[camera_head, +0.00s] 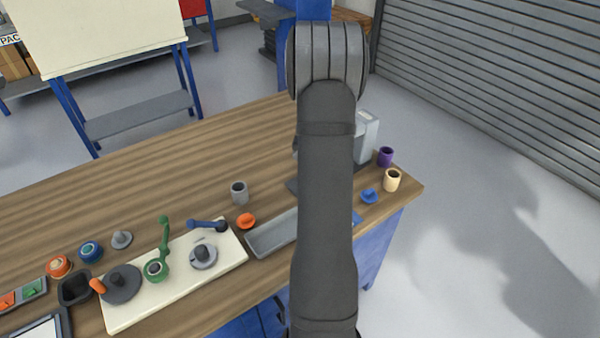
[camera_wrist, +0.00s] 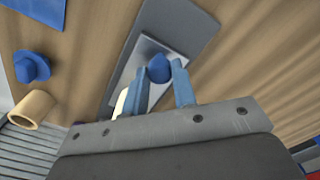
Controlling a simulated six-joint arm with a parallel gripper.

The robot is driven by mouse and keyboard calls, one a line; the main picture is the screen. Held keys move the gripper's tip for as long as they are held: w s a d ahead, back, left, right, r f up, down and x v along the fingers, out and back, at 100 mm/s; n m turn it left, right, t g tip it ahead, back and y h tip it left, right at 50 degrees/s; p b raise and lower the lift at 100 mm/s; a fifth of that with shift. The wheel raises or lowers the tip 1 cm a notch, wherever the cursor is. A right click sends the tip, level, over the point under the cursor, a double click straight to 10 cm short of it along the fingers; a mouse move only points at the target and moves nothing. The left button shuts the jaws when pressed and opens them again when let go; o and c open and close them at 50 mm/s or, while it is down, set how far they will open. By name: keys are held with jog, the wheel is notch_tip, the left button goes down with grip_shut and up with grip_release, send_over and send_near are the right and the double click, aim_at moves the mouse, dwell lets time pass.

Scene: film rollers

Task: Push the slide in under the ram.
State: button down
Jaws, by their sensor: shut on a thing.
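In the wrist view, a pale grey slide plate (camera_wrist: 146,52) with a blue knob (camera_wrist: 158,70) lies on a long darker grey base (camera_wrist: 185,22). My gripper (camera_wrist: 159,66) has its two blue fingers on either side of the knob and is shut on it. In the head view, my arm covers the slide and my gripper. A light grey machine body (camera_head: 369,138) shows just right of my arm, and part of the dark base (camera_head: 292,186) shows left of it. I cannot make out the ram in either view.
A purple cup (camera_head: 386,156), a cream cup (camera_head: 392,180) and a blue knobbed part (camera_head: 369,196) stand right of my arm near the table corner. Left are a grey tray (camera_head: 270,236), a grey cup (camera_head: 239,192), an orange part (camera_head: 246,221) and a cream board (camera_head: 180,288) with several parts.

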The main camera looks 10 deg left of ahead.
jog(key=shift+w+d, duration=0.6)
jog(key=shift+w, duration=0.05)
jog(key=c, duration=1.2)
grip_release()
jog(key=shift+o, duration=0.2)
notch_tip(320, 180, up, 18)
jog(key=shift+f, duration=0.25)
